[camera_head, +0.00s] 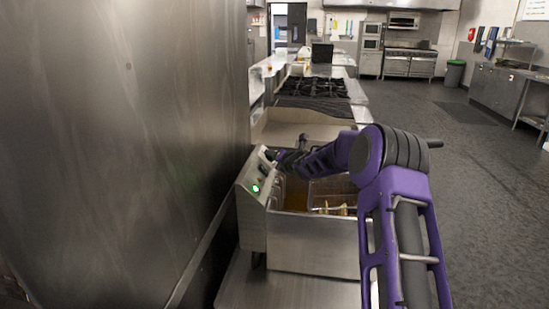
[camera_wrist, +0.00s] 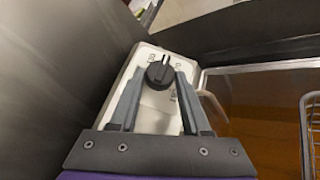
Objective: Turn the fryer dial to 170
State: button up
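The fryer (camera_head: 315,245) is a steel unit with a sloped control panel (camera_head: 252,180) at its left, where a green light glows. In the wrist view the black round dial (camera_wrist: 160,74) sits on the pale panel (camera_wrist: 150,52), with a light pointer mark toward the panel's top. Small printed marks around it are too blurred to read. My gripper (camera_wrist: 160,76) is open, its two grey fingers on either side of the dial in this view; I cannot tell whether they touch it. In the head view my gripper (camera_head: 272,155) is at the panel, and the dial is hidden.
A wire basket (camera_head: 335,190) with food sits over the oil to the right of the panel. A tall steel wall (camera_head: 130,140) stands close on the left. A black stove top (camera_head: 313,88) lies beyond the fryer.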

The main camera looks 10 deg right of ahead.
grip_shut()
jog(key=shift+a, duration=0.1)
jog(key=shift+a+r+m+g+h+b, duration=0.1)
jog(key=shift+r+m+g+h+b, duration=0.1)
jog(key=shift+m+h, duration=0.25)
jog(key=shift+a+r+m+g+h+b, duration=0.1)
jog(key=shift+m+g+h, duration=0.1)
jog(key=shift+m+h, duration=0.2)
jog(key=shift+w+a+r+m+g+h+p, duration=0.1)
jog(key=shift+r+m+g+h+p, duration=0.2)
jog(key=shift+m+g+h+p, duration=0.65)
jog(key=shift+w+m+g+p, duration=0.1)
jog(key=shift+m+g+p, duration=0.15)
jog(key=shift+m+p, duration=0.6)
jog(key=shift+w+m+g+h+p, duration=0.1)
jog(key=shift+m+g+h+p, duration=0.5)
jog(key=shift+m+g, duration=0.1)
jog(key=shift+a, duration=0.1)
